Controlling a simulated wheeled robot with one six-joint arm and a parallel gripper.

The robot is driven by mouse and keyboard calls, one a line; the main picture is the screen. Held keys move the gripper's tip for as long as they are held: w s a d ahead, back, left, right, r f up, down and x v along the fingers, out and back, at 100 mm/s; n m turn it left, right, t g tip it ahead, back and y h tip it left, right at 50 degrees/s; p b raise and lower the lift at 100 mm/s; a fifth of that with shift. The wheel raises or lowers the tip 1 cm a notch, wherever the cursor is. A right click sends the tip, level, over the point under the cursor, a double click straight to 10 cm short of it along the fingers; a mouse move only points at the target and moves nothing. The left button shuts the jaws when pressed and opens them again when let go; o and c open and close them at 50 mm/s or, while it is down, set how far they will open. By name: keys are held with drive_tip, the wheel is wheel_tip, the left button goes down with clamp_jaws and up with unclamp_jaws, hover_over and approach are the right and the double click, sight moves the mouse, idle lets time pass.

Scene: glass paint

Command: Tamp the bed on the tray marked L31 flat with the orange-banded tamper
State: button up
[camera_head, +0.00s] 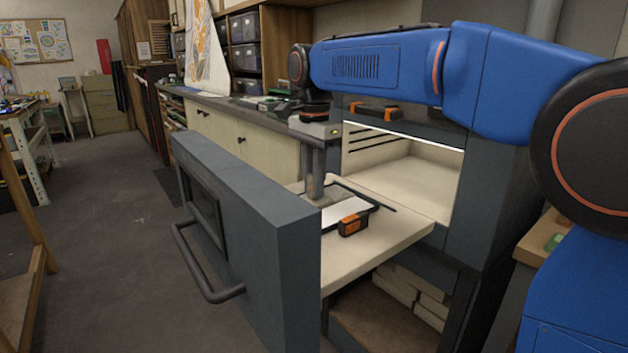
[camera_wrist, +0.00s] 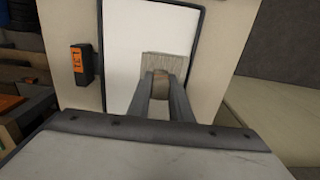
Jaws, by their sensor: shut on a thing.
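A tray (camera_wrist: 193,23) with a dark rim and a flat-looking white bed (camera_wrist: 130,50) lies on the pulled-out shelf; in the head view the bed (camera_head: 343,213) shows partly behind my gripper. A black block with an orange label (camera_wrist: 84,62) sits beside the tray's rim, also in the head view (camera_head: 352,225); its marking is too small to read surely. My gripper (camera_wrist: 162,84) points down over the tray, shut on the handle of a tamper with a pale grey foot (camera_wrist: 168,64). The foot is at the bed; I cannot tell whether it touches. No orange band shows.
The thick grey door (camera_head: 255,215) with its bar handle (camera_head: 207,270) stands in front of the shelf (camera_head: 385,240). The lit kiln chamber (camera_head: 410,175) is behind. Another orange-and-black block (camera_head: 375,110) is on the kiln front. A counter (camera_head: 235,112) runs back left; the floor at left is clear.

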drive_tip(key=shift+f, duration=0.35)
idle(1.1)
drive_tip(key=shift+r, duration=1.15)
drive_tip(key=shift+w+d, duration=0.55)
drive_tip(key=shift+d, duration=0.3)
drive_tip(key=shift+w+d, duration=0.6)
drive_tip(key=shift+d, duration=0.25)
drive_tip(key=shift+w+d, duration=0.55)
drive_tip(key=shift+d, duration=0.3)
drive_tip(key=shift+f, duration=0.15)
drive_tip(key=shift+f, duration=0.7)
